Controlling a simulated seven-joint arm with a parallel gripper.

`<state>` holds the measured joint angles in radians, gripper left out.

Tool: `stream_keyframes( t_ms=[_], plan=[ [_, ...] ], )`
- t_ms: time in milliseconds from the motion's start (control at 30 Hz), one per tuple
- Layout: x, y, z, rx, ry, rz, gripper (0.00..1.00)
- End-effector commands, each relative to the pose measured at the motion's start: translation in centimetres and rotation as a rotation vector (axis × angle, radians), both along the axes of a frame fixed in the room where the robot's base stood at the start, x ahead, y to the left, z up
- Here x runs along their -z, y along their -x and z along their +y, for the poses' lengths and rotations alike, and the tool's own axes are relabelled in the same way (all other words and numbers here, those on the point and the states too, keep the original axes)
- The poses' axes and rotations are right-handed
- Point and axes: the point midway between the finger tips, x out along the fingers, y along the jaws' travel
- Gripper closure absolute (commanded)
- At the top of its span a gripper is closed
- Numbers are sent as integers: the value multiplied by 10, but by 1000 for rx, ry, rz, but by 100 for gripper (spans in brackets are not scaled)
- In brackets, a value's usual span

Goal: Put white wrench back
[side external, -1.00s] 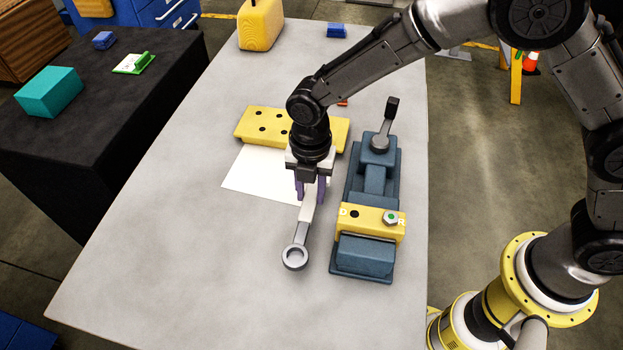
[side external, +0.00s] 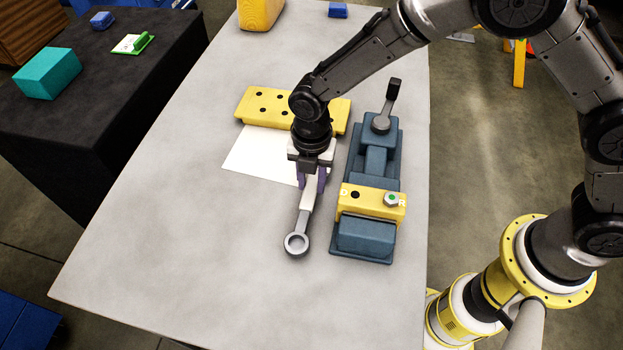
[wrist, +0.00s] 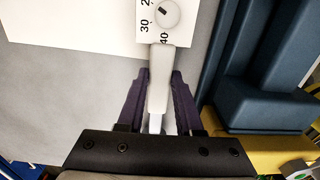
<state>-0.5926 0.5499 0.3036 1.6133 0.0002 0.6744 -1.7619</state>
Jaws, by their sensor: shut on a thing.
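The white wrench (side external: 306,209) has a pale handle and a grey ring end pointing to the front of the table. My gripper (side external: 312,183) is shut on its handle, with one purple finger on each side. In the wrist view, my gripper (wrist: 158,80) holds the wrench handle (wrist: 160,75) lengthwise between the fingers. I cannot tell whether the wrench touches the table. The sheet (side external: 250,164) lies left of my gripper in the side view.
A blue-grey vise (side external: 366,236) stands close on the right, with a yellow block (side external: 371,203) across it holding a green-centred nut. A yellow plate with holes (side external: 262,108) lies behind the sheet. The table's front left (side external: 190,260) is clear.

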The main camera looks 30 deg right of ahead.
Motion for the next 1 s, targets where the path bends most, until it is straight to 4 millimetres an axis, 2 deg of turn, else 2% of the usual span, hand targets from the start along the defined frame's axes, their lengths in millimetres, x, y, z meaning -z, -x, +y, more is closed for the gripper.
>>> stream_keyframes(
  t_ms=[767,800,933,967,1000],
  plan=[
    [12,-1,1,0,-1,-3,100],
    [12,-1,1,0,-1,-3,58],
    [13,0,0,0,-1,-1,35],
    [13,0,0,0,-1,-1,31],
    [13,0,0,0,-1,-1,31]
  ],
)
